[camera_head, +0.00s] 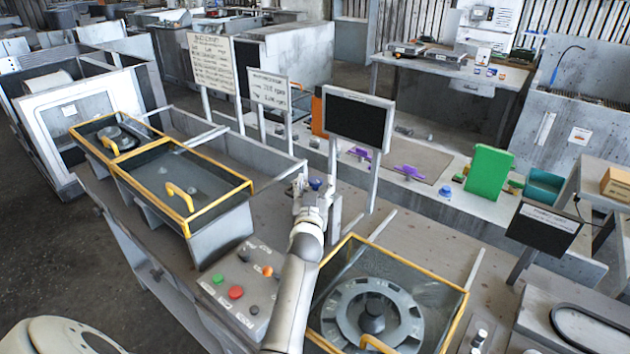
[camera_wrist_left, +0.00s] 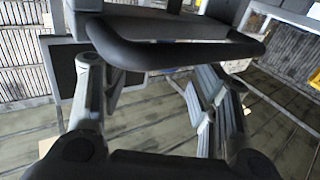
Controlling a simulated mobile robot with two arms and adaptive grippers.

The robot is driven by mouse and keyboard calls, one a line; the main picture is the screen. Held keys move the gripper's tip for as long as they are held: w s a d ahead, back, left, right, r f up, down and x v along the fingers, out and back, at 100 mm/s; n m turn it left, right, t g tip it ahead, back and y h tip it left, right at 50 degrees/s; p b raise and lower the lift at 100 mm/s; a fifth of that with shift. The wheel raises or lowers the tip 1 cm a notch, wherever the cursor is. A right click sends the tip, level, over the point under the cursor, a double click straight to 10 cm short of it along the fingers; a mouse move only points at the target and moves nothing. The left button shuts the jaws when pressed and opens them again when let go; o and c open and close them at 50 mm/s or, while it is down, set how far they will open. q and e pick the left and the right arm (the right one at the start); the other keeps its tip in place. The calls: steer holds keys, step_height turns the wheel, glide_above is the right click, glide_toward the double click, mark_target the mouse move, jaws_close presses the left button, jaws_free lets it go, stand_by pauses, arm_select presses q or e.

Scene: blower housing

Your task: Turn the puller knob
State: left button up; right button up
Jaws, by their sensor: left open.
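A small blue knob (camera_head: 315,184) stands at the rear edge of the grey bench, beside the posts of the black sign; I take it for the puller knob. My left gripper (camera_head: 312,196) is right at this knob, overlapping it in the head view. Whether they touch cannot be told. In the left wrist view my left gripper (camera_wrist_left: 155,100) has its two fingers wide apart. A dark rounded bar (camera_wrist_left: 175,52) crosses close by the fingertips; I cannot tell what it belongs to. My right gripper is not in view.
A yellow-framed guard (camera_head: 463,310) over a round housing is right of my arm. A button box (camera_head: 245,285) with red and green buttons is left of it. A yellow-framed cover (camera_head: 215,215) stands further left. A black sign (camera_head: 357,118) rises behind the gripper.

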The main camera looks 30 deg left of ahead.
arm_select(q)
steer(key=shift+x, duration=1.05)
steer(key=c, duration=1)
steer(key=shift+r+p, duration=0.3)
steer(key=shift+p, duration=0.4)
steer(key=shift+c, duration=0.2)
steer(key=shift+a+m+t+h+p, duration=0.15)
steer(key=shift+m+t+h+p, duration=0.3)
steer(key=shift+h+p, duration=0.4)
steer(key=shift+s+f+m+p, duration=0.1)
steer(key=shift+f+m+p, duration=0.1)
steer(key=shift+m+p, duration=0.25)
steer(key=shift+h, duration=0.25)
steer(key=o, duration=1)
